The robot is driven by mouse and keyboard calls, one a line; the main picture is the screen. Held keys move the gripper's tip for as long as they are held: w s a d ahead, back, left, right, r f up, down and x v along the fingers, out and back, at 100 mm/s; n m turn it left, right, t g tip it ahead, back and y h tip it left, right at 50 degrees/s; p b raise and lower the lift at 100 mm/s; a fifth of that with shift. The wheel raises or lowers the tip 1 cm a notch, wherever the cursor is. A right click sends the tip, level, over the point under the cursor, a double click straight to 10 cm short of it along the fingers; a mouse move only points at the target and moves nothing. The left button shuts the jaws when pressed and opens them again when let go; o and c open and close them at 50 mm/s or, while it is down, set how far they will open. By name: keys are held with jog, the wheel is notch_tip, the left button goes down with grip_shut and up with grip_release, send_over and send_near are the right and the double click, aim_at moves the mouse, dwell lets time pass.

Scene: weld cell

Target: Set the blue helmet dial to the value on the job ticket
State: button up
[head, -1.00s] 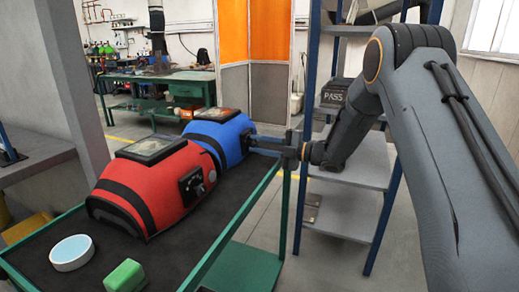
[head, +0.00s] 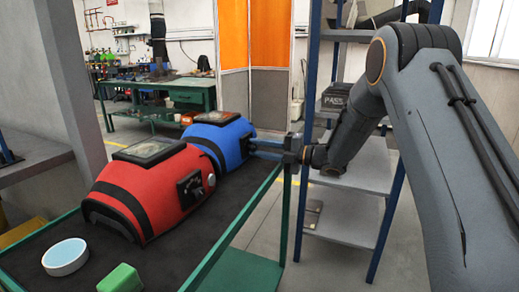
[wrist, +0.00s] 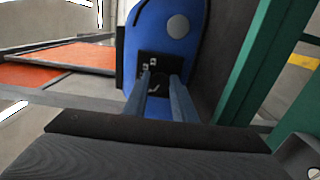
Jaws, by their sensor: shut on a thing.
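The blue helmet (head: 222,138) lies on the dark top of a green-framed cart, behind the red helmet (head: 152,187). In the wrist view the blue helmet (wrist: 168,40) shows a black dial panel (wrist: 160,66) with small white marks. My gripper (head: 256,147) reaches in from the right at the blue helmet's side. In the wrist view its two fingers (wrist: 160,85) are closed on the dark dial (wrist: 157,80) on that panel. The fingers partly hide the dial, and its setting cannot be read. No job ticket can be made out.
The red helmet has its own side dial panel (head: 191,188). A round white dish (head: 65,257) and a green block (head: 121,278) lie at the cart's near end. A shelf rack (head: 350,190) stands right of the cart, behind my arm.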

jog(key=o, duration=1)
jog(key=v, duration=0.7)
jog(key=shift+s+d, duration=0.1)
jog(key=shift+d, duration=0.25)
jog(key=shift+r, duration=0.1)
